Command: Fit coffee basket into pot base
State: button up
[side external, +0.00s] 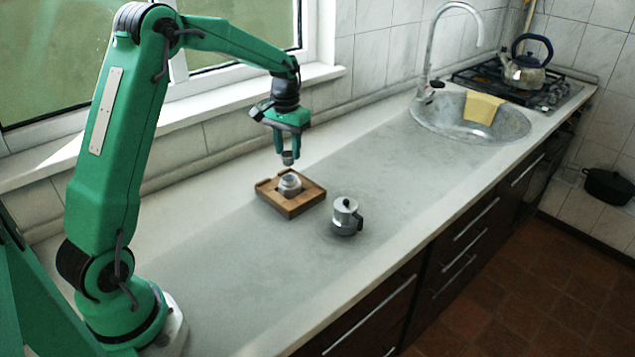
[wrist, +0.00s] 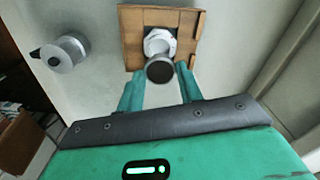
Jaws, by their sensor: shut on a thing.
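The coffee basket (side external: 288,157) is a small grey metal piece held upright between the fingers of my gripper (side external: 287,149). In the wrist view the basket (wrist: 160,70) shows as a dark round top between my green fingertips (wrist: 160,77). The pot base (side external: 290,184) is a silver faceted vessel standing in a wooden holder (side external: 305,205). The basket is above the pot base, with a small gap between them in the side view. In the wrist view the pot base (wrist: 158,41) is partly hidden behind the basket.
A silver pot top with a dark knob and handle (side external: 345,215) stands on the counter to the right of the holder. It also shows in the wrist view (wrist: 62,53). A sink (side external: 470,130), yellow cloth (side external: 484,107) and kettle (side external: 524,72) are farther back. The counter between is clear.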

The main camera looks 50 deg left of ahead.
aim_at(288, 154)
jog(key=shift+f, duration=2)
jog(key=shift+f, duration=1.35)
dwell(0.8)
jog(key=o, duration=0.9)
jog(key=shift+o, duration=0.2)
jog(key=shift+r, duration=0.1)
jog(key=shift+r, duration=3.85)
jog(key=shift+r, duration=0.1)
